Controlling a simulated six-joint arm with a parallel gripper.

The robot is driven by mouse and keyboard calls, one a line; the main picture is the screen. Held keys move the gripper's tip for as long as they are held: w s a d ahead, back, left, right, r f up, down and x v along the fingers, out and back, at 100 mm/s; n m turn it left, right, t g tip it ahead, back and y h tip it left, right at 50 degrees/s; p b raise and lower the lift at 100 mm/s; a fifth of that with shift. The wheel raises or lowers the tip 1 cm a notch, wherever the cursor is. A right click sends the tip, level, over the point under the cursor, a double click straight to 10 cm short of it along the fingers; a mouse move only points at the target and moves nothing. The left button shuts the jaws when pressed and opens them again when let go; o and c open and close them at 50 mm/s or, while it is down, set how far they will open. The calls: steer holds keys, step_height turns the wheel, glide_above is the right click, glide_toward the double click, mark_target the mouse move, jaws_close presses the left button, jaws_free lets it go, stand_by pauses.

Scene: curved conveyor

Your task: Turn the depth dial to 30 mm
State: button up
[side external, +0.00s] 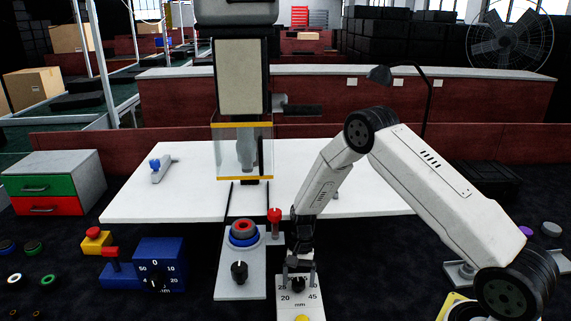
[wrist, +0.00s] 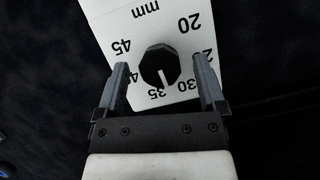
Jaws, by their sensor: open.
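A white dial panel (wrist: 105,25) marked in mm carries a black faceted knob (wrist: 160,65) with a white pointer line. In the wrist view the line points between the 35 and 30 marks. My gripper (wrist: 160,60) is open, with one finger on each side of the knob and gaps showing. Neither dial is visibly labelled as depth.
A grey panel (side external: 226,284) with a black knob and a red-topped round control (side external: 243,231) stands beside my gripper. A red-topped post (side external: 274,217) rises close to my wrist. A machine with a clear guard (side external: 228,148) stands behind. A yellow button (side external: 303,318) is in front.

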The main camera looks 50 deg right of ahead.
steer(key=shift+f, duration=0.1)
jaws_close()
steer(key=shift+w+a+n+g+h, duration=0.1)
steer(key=shift+n+g+h, duration=0.2)
steer(key=shift+n, duration=0.75)
steer(key=shift+n+g+h, duration=0.2)
steer(key=shift+n+g, duration=0.2)
steer(key=shift+n, duration=0.65)
jaws_free()
steer(key=v, duration=0.8)
